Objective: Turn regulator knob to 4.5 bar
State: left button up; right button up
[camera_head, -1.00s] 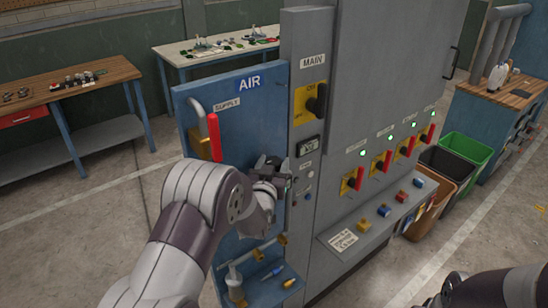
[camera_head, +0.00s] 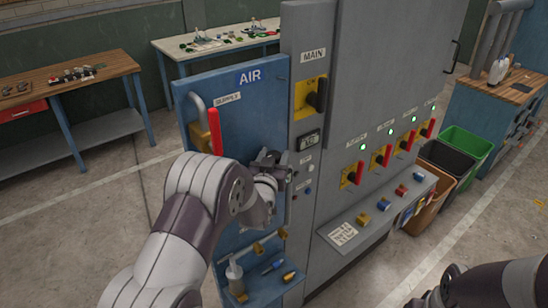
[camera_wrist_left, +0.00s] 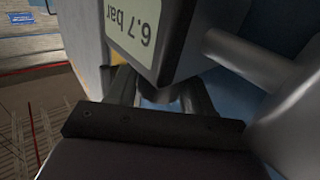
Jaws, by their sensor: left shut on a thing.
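The blue AIR panel (camera_head: 225,88) stands left of the grey cabinet. My left gripper (camera_head: 272,160) is at the panel's right side, largely hidden by my own wrist in the head view. In the left wrist view, the dark regulator body (camera_wrist_left: 185,42) has a pale display (camera_wrist_left: 134,30) reading 6.7 bar, upside down. The left gripper (camera_wrist_left: 160,98) has a finger on each side of the round regulator knob (camera_wrist_left: 158,94) under that body and is shut on it. My right gripper (camera_head: 430,297) shows only partly at the bottom right; its jaws are unclear.
A red supply lever (camera_head: 214,131) stands out close to the left wrist. The grey cabinet (camera_head: 385,60) with its MAIN switch (camera_head: 316,95) is right of the panel. Open floor (camera_head: 90,230) lies left.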

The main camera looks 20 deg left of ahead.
pick_arm(q)
jog(key=shift+f, duration=0.1)
dwell(0.8)
jog(key=o, duration=0.6)
jog(key=shift+o, duration=0.2)
jog(key=shift+s, duration=0.1)
jog(key=shift+s+b, duration=0.3)
jog(key=shift+s, duration=0.05)
jog(key=s+b, duration=0.4)
jog(key=s, duration=0.8)
jog(key=shift+d+b, duration=0.35)
jog(key=shift+o, duration=0.2)
jog(key=shift+a, duration=0.15)
